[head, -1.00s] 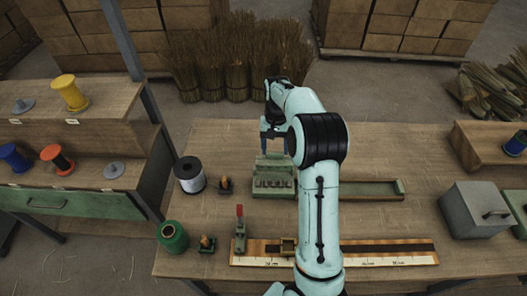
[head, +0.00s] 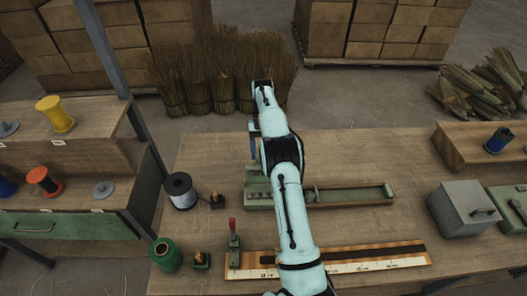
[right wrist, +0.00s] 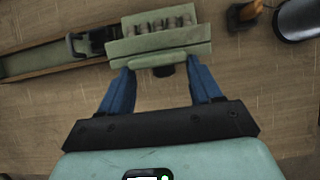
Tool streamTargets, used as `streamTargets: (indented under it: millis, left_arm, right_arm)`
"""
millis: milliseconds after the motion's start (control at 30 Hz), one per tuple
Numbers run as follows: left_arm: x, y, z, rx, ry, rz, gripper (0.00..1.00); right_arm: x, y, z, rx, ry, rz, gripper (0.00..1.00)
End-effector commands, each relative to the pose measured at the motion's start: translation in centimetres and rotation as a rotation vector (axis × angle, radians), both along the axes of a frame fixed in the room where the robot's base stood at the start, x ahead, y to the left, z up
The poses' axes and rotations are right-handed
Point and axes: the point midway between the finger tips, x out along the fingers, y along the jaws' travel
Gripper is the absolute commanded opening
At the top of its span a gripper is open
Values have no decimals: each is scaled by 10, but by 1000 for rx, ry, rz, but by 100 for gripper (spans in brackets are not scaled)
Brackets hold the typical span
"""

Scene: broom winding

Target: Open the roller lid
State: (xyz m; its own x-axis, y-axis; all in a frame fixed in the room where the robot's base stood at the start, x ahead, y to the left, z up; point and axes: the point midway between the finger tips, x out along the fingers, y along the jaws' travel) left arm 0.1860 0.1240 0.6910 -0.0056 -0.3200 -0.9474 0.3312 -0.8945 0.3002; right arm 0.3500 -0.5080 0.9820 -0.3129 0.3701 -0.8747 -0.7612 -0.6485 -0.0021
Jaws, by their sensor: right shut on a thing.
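The green roller unit (head: 257,189) stands on the workbench, partly behind my right arm in the head view. In the right wrist view its green lid (right wrist: 160,47) lies across my fingertips, with a row of pale rollers (right wrist: 160,25) showing beyond it. A dark knob shows below the lid's near edge. My right gripper (right wrist: 162,70) has its blue fingers wide apart and shut on the lid, one near each end. In the head view my right gripper (head: 255,142) is at the unit's far side, mostly hidden by the arm. My left gripper is not in view.
A long green tray (head: 350,195) extends right from the unit. A red-handled clamp (head: 234,240) and a ruler board (head: 375,258) lie in front. A grey box (head: 463,208) stands right.

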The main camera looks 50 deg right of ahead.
Motion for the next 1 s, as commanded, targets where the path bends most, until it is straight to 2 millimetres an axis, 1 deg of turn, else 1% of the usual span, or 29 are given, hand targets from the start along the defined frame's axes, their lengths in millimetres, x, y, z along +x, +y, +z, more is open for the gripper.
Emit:
streamTargets:
  millis: [33,400,433,467,500,1000]
  left_arm:
    - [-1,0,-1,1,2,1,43]
    - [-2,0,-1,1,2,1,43]
    - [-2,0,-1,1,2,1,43]
    - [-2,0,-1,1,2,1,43]
    - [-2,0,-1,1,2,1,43]
    - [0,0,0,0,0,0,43]
  right_arm:
    - [-3,2,-8,16,19,1,9]
    - [-3,3,-9,18,21,1,9]
    - [-3,3,-9,18,21,1,67]
    - [-3,3,-9,18,21,1,77]
    - [-3,3,-8,18,21,1,89]
    - [-1,2,-4,12,12,1,89]
